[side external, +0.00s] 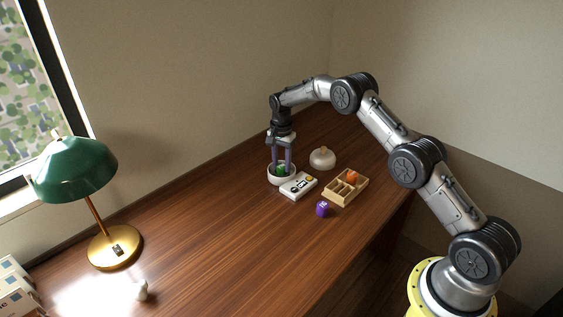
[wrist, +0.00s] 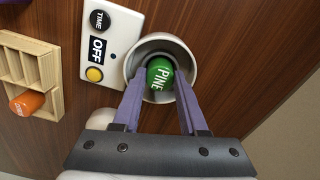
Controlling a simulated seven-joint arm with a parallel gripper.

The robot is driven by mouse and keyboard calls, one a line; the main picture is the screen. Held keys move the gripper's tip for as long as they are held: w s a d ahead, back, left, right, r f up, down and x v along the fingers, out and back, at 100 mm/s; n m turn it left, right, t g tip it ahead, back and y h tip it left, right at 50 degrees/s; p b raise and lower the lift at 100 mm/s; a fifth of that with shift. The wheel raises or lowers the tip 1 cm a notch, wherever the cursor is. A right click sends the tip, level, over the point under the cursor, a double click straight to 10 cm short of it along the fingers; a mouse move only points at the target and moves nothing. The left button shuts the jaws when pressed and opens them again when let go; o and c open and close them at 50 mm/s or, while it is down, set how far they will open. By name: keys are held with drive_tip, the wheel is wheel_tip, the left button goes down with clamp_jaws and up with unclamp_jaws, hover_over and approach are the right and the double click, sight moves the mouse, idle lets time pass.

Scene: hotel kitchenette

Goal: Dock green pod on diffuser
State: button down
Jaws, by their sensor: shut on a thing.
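The green pod (wrist: 159,75), with the letters "PINE" on it, is between my gripper's (wrist: 160,85) purple fingers in the wrist view. The fingers are shut on it and reach down into the round white diffuser cup (wrist: 187,58). In the side view my gripper (side external: 282,165) points straight down over the diffuser (side external: 282,180), and the green pod (side external: 282,170) shows at its rim. Whether the pod touches the cup's floor is hidden.
A white control box (side external: 298,186) marked "OFF" stands beside the diffuser. A wooden tray (side external: 338,197) holds an orange pod (side external: 353,178). A purple pod (side external: 322,209) and a pale dome (side external: 322,158) stand nearby. A green lamp (side external: 75,170) is far left; the table between is mostly clear.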

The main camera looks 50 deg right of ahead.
sight(281, 166)
drive_tip(key=c, duration=0.7)
unclamp_jaws()
wheel_tip(281, 166, up, 11)
idle(0.6)
